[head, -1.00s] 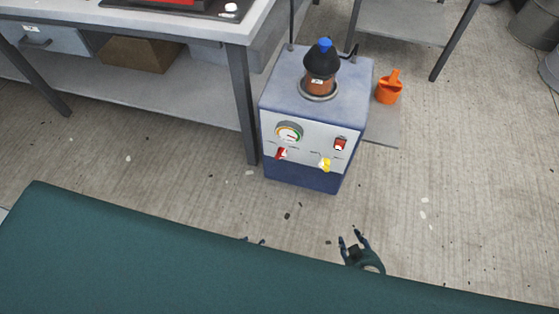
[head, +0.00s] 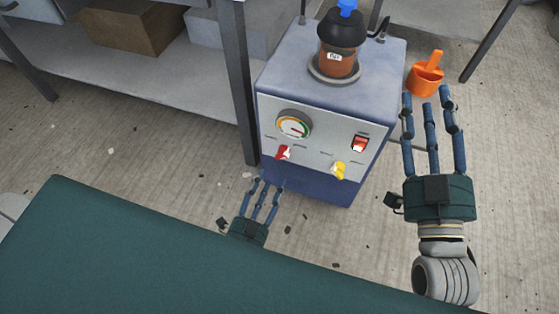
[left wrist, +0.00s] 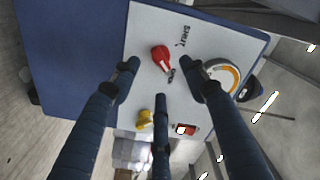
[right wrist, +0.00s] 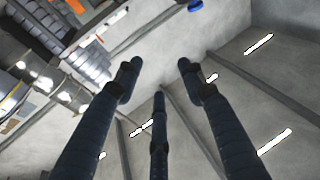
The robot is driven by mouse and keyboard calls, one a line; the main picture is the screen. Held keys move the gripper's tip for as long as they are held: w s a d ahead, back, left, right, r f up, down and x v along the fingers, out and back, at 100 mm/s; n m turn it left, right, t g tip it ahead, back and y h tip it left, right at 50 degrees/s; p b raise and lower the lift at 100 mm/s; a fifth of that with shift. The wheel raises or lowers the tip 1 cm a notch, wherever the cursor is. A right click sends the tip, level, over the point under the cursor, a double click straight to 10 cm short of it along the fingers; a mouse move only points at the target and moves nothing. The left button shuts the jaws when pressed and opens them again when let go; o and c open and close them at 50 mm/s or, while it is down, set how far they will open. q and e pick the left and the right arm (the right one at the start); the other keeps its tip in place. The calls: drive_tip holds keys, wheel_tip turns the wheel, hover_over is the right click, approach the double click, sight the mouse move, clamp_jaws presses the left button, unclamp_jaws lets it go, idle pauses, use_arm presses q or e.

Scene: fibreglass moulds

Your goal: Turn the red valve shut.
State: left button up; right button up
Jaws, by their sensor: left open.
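The red valve (head: 283,153) sits on the pale front panel of the blue machine (head: 330,92), below the round gauge. In the left wrist view the red valve (left wrist: 161,57) has a white stripe pointing towards a partly hidden label. A "SHUT" label (left wrist: 185,36) is beside it. My left gripper (head: 267,183) is open, its fingers pointing at the panel just below the valve. In the left wrist view the valve shows between the fingertips, apparently untouched. My right gripper (head: 428,104) is open and empty, to the right of the machine.
A yellow valve (head: 339,170) and a red switch (head: 360,143) are on the same panel, right of the red valve. A gauge (head: 294,124) is above. A bottle (head: 339,45) stands on top. A table leg (head: 240,85) is close at left. An orange scoop (head: 426,76) lies behind my right fingers.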

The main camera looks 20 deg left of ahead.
sight(279, 159)
use_arm(q)
drive_tip(key=w+b, duration=0.1)
drive_tip(key=w, duration=0.7)
drive_tip(key=shift+w+d+b, duration=0.15)
drive_tip(key=shift+b, duration=0.25)
drive_tip(key=shift+w, duration=0.2)
use_arm(e)
drive_tip(key=s+r+t+y, duration=0.2)
drive_tip(key=s+r+t, duration=0.3)
drive_tip(key=r, duration=0.5)
drive_tip(key=shift+s+t, duration=0.25)
drive_tip(key=shift+t, duration=0.05)
use_arm(q)
drive_tip(key=shift+c, duration=0.6)
use_arm(e)
drive_tip(key=shift+d+f, duration=0.1)
use_arm(q)
drive_tip(key=c, duration=1)
